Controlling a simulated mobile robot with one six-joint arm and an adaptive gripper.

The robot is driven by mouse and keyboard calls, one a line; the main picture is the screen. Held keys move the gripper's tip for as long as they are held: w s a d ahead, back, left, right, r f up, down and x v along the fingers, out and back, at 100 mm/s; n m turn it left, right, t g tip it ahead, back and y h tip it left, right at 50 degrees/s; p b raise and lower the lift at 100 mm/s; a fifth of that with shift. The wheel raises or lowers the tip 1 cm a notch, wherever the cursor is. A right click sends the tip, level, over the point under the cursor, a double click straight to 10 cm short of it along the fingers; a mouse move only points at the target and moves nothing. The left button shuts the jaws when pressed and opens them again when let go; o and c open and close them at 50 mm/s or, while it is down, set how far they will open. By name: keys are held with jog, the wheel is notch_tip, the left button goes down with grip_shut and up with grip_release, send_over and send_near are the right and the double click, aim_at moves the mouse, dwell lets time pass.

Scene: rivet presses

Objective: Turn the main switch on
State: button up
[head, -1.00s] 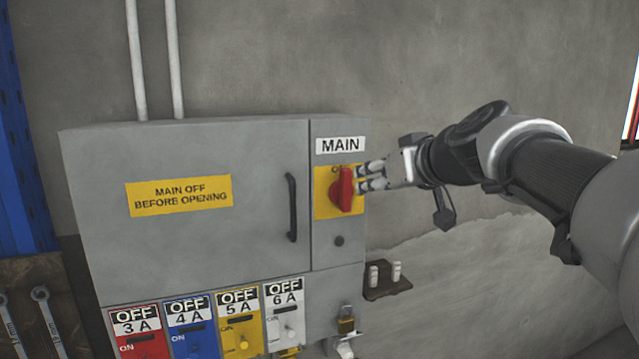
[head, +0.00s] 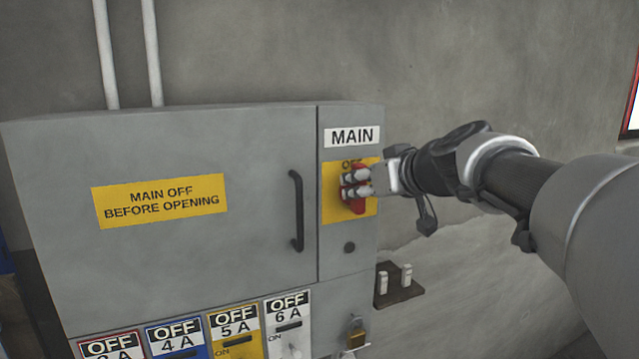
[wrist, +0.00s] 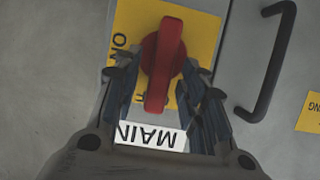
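The main switch is a red rotary handle (head: 358,207) on a yellow plate (head: 330,212), under the MAIN label (head: 352,137) on the grey cabinet. In the wrist view the red handle (wrist: 163,62) stands upright, its lower end toward the partly hidden OFF mark. ON shows on the plate's left in that view. My gripper (head: 347,186) is in front of the handle and hides part of it in the head view. In the wrist view my gripper (wrist: 161,82) is open, with one finger on each side of the handle and gaps visible between. Contact cannot be seen clearly.
The cabinet door has a black pull handle (head: 297,211) left of the switch. Several coloured breaker panels marked OFF, such as 5 A (head: 235,335), line the lower edge. A padlock (head: 356,333) hangs at lower right. A small bracket (head: 401,290) projects beside the cabinet.

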jog(key=shift+c, duration=0.4)
grip_shut()
jog(key=shift+d, duration=0.1)
jog(key=shift+w+d+f+m+t+y+b, duration=0.15)
jog(key=shift+d+f+m+y+b, duration=0.3)
jog(key=shift+m+y+b, duration=1.2)
jog(key=shift+w+d+f+m+t+y+b, duration=0.2)
jog(key=shift+d+f+m+y+b, duration=0.45)
jog(key=shift+m+b, duration=1.65)
jog(key=shift+w+d+f+m+t+y+b, duration=0.25)
jog(key=shift+m+y+b, duration=1.05)
jog(key=shift+m, duration=1.45)
jog(key=shift+s+a, duration=0.1)
jog(key=shift+s, duration=0.05)
